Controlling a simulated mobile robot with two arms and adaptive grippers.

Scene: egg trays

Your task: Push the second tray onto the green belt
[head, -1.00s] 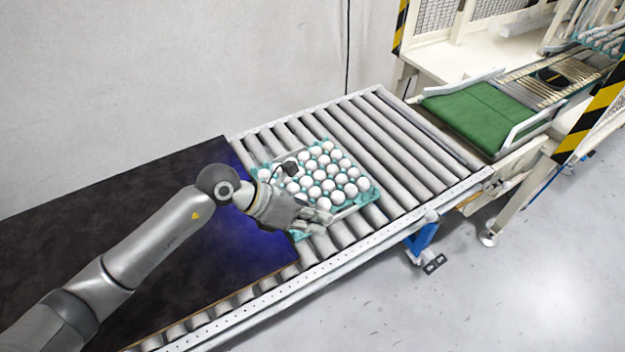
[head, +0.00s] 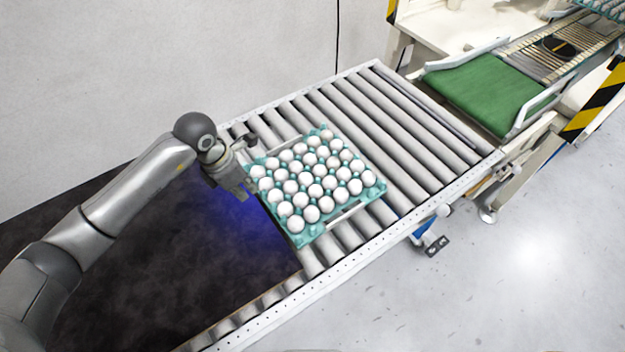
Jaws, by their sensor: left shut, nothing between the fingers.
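A teal egg tray (head: 287,232) full of white eggs lies on the metal rollers, a little skewed to them. My left gripper (head: 250,188) is shut and empty at the tray's left side, close to its edge. I cannot tell whether it touches the tray. The green belt (head: 483,91) lies beyond the far end of the rollers at the upper right. Its surface is bare. My right gripper is not in view.
The roller conveyor (head: 400,130) is clear between the tray and the green belt. A dark board (head: 140,260) lies left of the tray. Another egg tray (head: 603,8) shows at the top right corner. A yellow-black striped post (head: 598,103) stands at the right.

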